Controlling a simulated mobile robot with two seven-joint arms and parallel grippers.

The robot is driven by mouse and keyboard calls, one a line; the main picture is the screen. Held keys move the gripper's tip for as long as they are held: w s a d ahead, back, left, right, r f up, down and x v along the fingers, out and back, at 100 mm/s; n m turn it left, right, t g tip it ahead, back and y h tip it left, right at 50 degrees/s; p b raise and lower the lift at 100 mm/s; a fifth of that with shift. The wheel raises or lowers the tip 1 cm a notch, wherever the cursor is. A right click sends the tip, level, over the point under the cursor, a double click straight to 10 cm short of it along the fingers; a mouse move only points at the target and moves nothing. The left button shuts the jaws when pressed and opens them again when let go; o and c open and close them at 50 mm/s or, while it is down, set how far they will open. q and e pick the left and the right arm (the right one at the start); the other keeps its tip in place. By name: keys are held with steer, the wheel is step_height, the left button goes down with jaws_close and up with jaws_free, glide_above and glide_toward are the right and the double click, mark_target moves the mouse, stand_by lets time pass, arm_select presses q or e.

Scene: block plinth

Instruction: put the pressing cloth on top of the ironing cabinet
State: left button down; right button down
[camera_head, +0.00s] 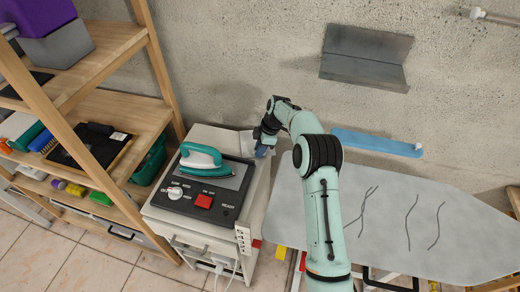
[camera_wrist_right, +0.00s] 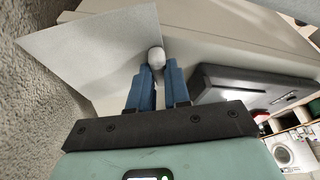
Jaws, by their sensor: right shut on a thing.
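The pressing cloth is a flat pale grey-white sheet (camera_wrist_right: 95,48), which shows in the head view at the back of the cabinet top (camera_head: 208,137). The ironing cabinet (camera_head: 255,200) is off-white, with a dark control panel on top. My right gripper (camera_head: 262,151) is at the cabinet's back right corner. In the right wrist view its blue fingers (camera_wrist_right: 158,88) are shut on a white round knob (camera_wrist_right: 156,57) at the cloth's edge. The cloth appears to lie over or just above the cabinet's back part; I cannot tell whether it rests there. My left gripper is not in view.
A teal iron (camera_head: 201,157) stands on the control panel (camera_head: 205,188). A wooden shelf (camera_head: 155,60) with several items stands at the left. The grey ironing board (camera_head: 400,225) is at the right. A metal wall ledge (camera_head: 366,57) and a blue strip (camera_head: 370,141) are behind.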

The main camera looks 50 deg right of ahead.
steer(key=shift+f, duration=0.15)
steer(key=c, duration=1.1)
jaws_free()
steer(key=shift+r, duration=0.25)
steer(key=p+v, duration=0.1)
steer(key=v, duration=1.1)
steer(key=shift+f, duration=0.1)
steer(key=shift+f, duration=0.1)
